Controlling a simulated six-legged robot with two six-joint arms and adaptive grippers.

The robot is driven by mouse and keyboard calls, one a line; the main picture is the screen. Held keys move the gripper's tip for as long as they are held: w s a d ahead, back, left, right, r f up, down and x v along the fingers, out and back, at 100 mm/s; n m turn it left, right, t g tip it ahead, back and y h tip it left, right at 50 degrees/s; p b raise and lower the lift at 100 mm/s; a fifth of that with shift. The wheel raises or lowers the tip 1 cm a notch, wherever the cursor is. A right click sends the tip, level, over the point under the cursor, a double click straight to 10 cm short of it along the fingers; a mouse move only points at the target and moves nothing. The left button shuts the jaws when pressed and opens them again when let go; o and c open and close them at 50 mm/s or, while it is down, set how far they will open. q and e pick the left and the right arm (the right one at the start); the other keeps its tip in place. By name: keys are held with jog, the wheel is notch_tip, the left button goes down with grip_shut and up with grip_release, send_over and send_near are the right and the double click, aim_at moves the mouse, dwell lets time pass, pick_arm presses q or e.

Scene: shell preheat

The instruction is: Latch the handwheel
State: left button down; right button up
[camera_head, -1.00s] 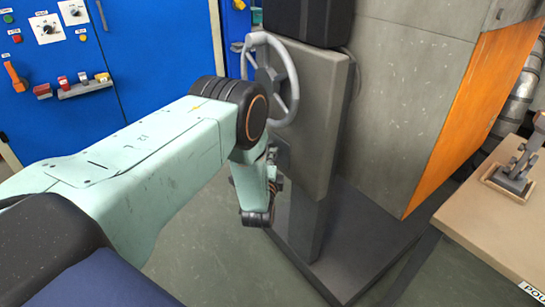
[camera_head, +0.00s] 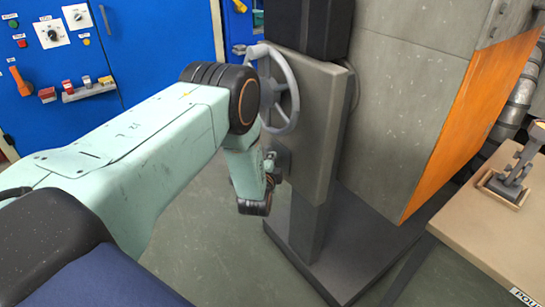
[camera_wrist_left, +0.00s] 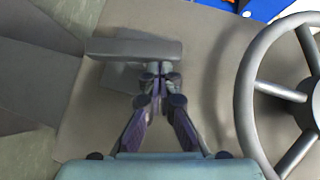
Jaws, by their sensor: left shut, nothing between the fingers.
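The grey handwheel (camera_head: 291,76) stands on the side of a grey panel on a post. Its rim and hub also show at the right of the left wrist view (camera_wrist_left: 244,100). A flat grey bar (camera_wrist_left: 125,49), which looks like the latch lever, lies across the panel left of the wheel in that view. My left gripper (camera_wrist_left: 158,76) is shut and empty, its fingertips at the right part of the bar; I cannot tell whether they touch it. In the head view the left gripper (camera_head: 272,164) is below the wheel, partly hidden by its wrist. My right gripper is out of view.
A blue cabinet (camera_head: 160,45) with knobs and switches stands at the left back. A large grey housing (camera_head: 410,100) with an orange side (camera_head: 470,120) is right of the post. A bench (camera_head: 470,225) with a lever device (camera_head: 510,180) is at the right. Floor is clear by the post.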

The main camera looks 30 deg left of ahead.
aim_at(265, 150)
pick_arm(q)
jog(key=a+n+g+h+p, duration=0.1)
jog(key=a+r+n+g+h+p, duration=0.1)
jog(key=shift+w+r+n+p, duration=0.15)
jog(key=shift+w+n+p, duration=0.15)
jog(key=shift+w+p, duration=0.05)
jog(key=shift+a+g+h, duration=0.2)
jog(key=shift+g+h, duration=0.3)
jog(key=shift+w+a+f+n+g+h+b, duration=0.2)
jog(key=shift+w+a+n+g+h+b, duration=0.15)
jog(key=shift+a+n+g+h+b, duration=0.45)
jog(key=shift+w+a+f, duration=0.2)
jog(key=shift+a+f, duration=0.05)
jog(key=shift+a, duration=0.2)
jog(key=shift+w+a+f, duration=0.2)
jog(key=shift+a, duration=0.2)
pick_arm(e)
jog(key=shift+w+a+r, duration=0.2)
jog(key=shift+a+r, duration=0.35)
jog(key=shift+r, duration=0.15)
pick_arm(q)
jog(key=shift+a+f, duration=0.1)
jog(key=shift+f, duration=0.05)
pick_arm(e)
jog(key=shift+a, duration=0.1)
